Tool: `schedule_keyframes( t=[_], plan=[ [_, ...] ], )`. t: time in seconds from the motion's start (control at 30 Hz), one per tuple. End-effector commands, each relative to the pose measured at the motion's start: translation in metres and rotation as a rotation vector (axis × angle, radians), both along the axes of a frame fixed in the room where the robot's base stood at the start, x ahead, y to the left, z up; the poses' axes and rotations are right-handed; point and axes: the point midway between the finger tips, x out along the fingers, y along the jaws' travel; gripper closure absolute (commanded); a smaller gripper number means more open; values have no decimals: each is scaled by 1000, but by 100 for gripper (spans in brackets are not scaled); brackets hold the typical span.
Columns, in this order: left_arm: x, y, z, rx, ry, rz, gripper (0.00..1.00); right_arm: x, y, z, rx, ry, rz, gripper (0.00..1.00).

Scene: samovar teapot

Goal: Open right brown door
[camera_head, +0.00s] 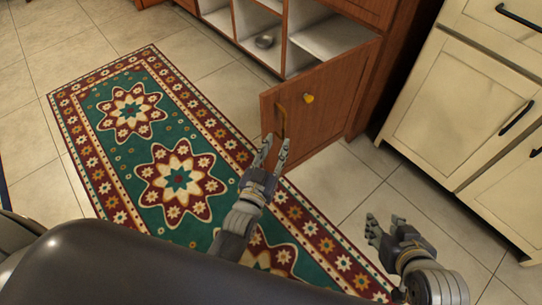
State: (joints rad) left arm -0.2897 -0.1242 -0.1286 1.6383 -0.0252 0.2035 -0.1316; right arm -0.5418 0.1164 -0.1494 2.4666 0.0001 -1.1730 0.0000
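The brown door (335,97) stands swung out from the brown cabinet, showing pale shelves inside. It has a yellow heart-shaped piece (309,98) on its face and a slim bronze handle (283,119) near its free edge. My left gripper (276,145) is at the lower end of this handle, with its fingers parted. I cannot tell whether it touches the handle or the door. My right gripper (384,222) is open and empty above the floor, right of and apart from the door.
Cream cabinets (455,105) with black handles stand at the right. A grey round object (264,41) lies in the open brown cabinet. A patterned green and red rug (140,165) covers the floor at left. The tiles between door and cream cabinets are clear.

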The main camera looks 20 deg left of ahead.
Motion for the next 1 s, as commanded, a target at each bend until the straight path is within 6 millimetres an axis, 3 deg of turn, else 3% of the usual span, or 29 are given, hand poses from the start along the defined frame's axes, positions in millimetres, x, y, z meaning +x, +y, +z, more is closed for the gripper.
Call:
schedule_keyframes(
  t=[0.1, 0.3, 1.0],
  plan=[
    [-19, 2, -1, 0, 3, 0, 70, 0, 0, 0, 0, 0, 0, 60],
    [-34, 4, -1, 0, 1, 0, 70, 0, 0, 0, 0, 0, 0, 60],
    [-35, 7, 0, 6, 29, -5, 70, 0, 0, 0, 0, 0, 0, 60]
  ],
)
